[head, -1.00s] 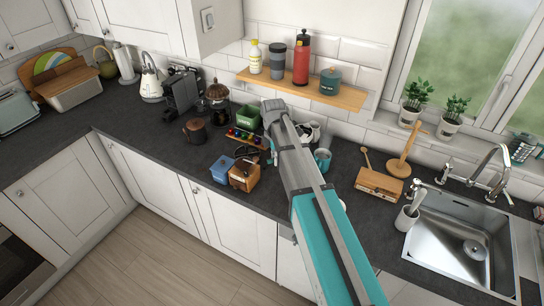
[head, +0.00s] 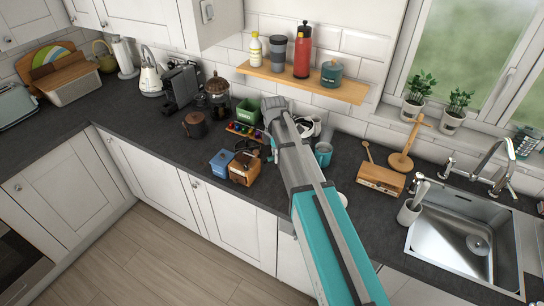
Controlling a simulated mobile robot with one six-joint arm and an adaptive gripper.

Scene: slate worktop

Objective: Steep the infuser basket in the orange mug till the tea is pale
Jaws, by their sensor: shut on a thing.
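My gripper (head: 247,146) shows only as a small dark shape left of my arm's wrist, above a wooden box-shaped item with a dark top (head: 244,170). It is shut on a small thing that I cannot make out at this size. My arm hides part of the worktop behind it. I cannot pick out the orange mug or the infuser basket. A teal mug (head: 323,155) stands just right of my arm, apart from the gripper.
A blue box (head: 222,164), a dark pot (head: 195,125), a green box (head: 247,113) and a row of coloured items crowd near the gripper. A wooden shelf (head: 330,90) hangs above. The sink (head: 450,245) is at right. The left worktop front is clear.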

